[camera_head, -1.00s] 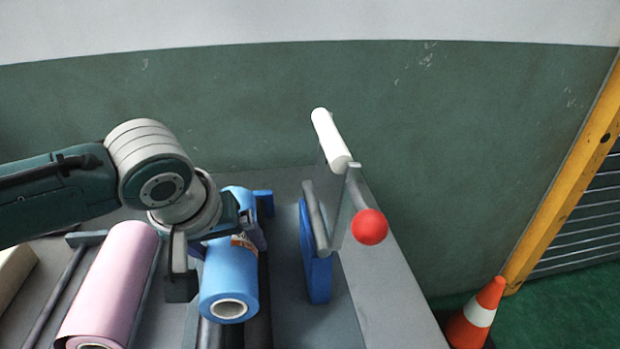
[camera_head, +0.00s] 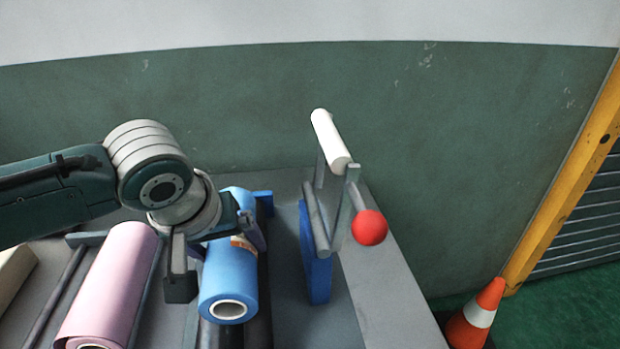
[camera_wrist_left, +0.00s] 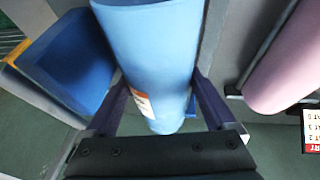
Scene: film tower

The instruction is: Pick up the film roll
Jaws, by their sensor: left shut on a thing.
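The blue film roll (camera_head: 230,275) lies on dark rollers on the grey table, its hollow white core end facing me. My left gripper (camera_head: 215,250) is around it from above and shut on it, one finger on each side. In the left wrist view, the blue roll (camera_wrist_left: 155,55) sits between the two fingers (camera_wrist_left: 163,90) and a white-and-orange label shows on it. I cannot tell whether the roll is clear of the rollers. A pink film roll (camera_head: 112,280) lies to the left. My right gripper is not in view.
Right of the blue roll stands a frame with a blue plate (camera_head: 316,255), a white roller (camera_head: 330,138) and a red ball knob (camera_head: 369,228). An orange cone (camera_head: 478,315) stands beyond the table's right edge. A beige block (camera_head: 14,272) is at far left.

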